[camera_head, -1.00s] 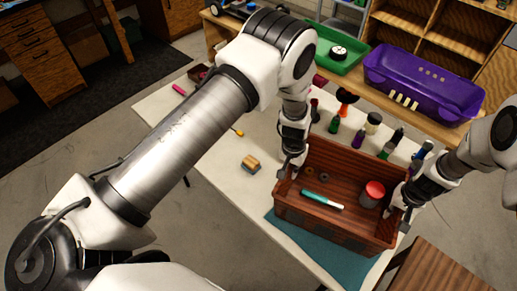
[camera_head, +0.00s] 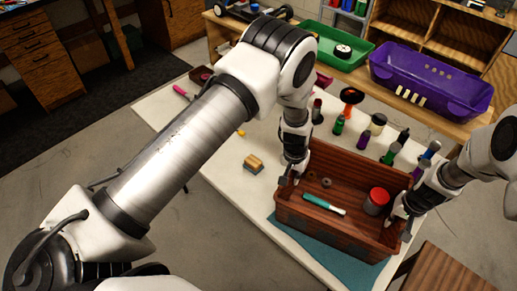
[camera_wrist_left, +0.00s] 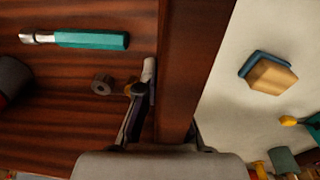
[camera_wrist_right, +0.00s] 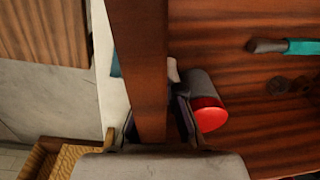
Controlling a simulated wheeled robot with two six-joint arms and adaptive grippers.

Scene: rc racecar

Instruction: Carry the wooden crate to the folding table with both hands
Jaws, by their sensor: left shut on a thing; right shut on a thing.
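The reddish-brown wooden crate (camera_head: 330,228) stands over the right part of a pale table (camera_head: 228,165), above a teal mat (camera_head: 335,262). Inside lie a teal-handled tool (camera_head: 324,204), a red-topped can (camera_head: 376,200) and small rings (camera_head: 326,183). My left gripper (camera_head: 288,180) is shut on the crate's left wall, which runs between its fingers in the left wrist view (camera_wrist_left: 185,80). My right gripper (camera_head: 398,218) is shut on the right wall, also between its fingers in the right wrist view (camera_wrist_right: 140,70). I cannot tell whether the crate touches the mat.
Several bottles and jars (camera_head: 363,138) stand just behind the crate. A wooden block (camera_head: 253,163) lies left of it. A green tray (camera_head: 335,45) and a purple bin (camera_head: 430,85) sit on a bench behind. A brown wooden surface (camera_head: 440,262) is at the lower right.

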